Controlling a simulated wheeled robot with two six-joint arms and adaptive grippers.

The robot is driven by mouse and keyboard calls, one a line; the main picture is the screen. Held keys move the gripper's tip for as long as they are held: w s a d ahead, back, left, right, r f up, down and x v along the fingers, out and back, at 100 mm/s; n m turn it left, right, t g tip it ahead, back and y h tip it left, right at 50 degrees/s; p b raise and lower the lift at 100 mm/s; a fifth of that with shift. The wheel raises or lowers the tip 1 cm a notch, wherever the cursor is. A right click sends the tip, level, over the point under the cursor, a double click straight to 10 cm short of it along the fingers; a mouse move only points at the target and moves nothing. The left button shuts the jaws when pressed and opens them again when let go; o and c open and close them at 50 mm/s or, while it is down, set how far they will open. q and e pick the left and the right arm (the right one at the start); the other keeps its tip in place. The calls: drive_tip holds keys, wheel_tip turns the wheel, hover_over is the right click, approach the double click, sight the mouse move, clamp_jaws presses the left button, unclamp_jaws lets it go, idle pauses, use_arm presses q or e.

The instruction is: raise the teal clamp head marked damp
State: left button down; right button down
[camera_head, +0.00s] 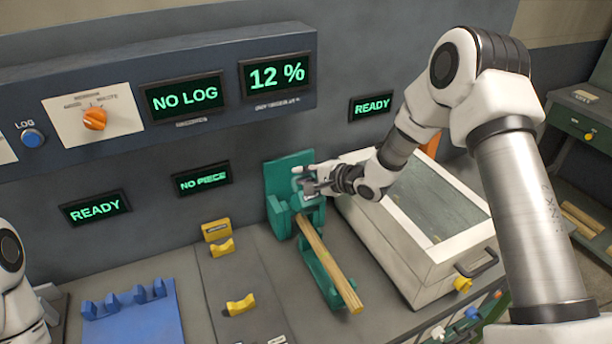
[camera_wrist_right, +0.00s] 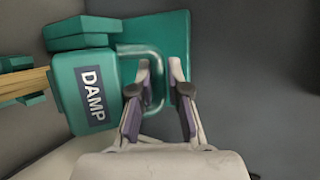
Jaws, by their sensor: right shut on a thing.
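The teal clamp head (camera_wrist_right: 70,96) with the dark DAMP label (camera_wrist_right: 92,95) fills the left of the right wrist view. My right gripper (camera_wrist_right: 158,98) is shut on this handle, with a finger on each side. In the head view the right gripper (camera_head: 311,181) is at the teal clamp, whose back plate (camera_head: 280,178) stands against the wall. A bundle of wood strips (camera_head: 328,260) lies in the teal clamp's trough, under the head. My left gripper is out of view.
A white tank (camera_head: 400,270) with a clear lid stands right of the clamp. Yellow clips (camera_head: 240,304) and a blue rack (camera_head: 130,315) are on the bench to the left. Wall displays include 12 % (camera_head: 277,75) and NO PIECE (camera_head: 203,179).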

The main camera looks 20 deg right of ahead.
drive_tip(key=c, duration=1.4)
unclamp_jaws()
drive_tip(key=shift+w+r, duration=0.55)
drive_tip(key=shift+r, duration=0.25)
drive_tip(key=shift+c, duration=0.2)
drive_tip(key=shift+f, duration=0.1)
drive_tip(key=shift+s+f, duration=0.1)
drive_tip(key=shift+f, duration=0.15)
drive_tip(key=shift+r, duration=0.15)
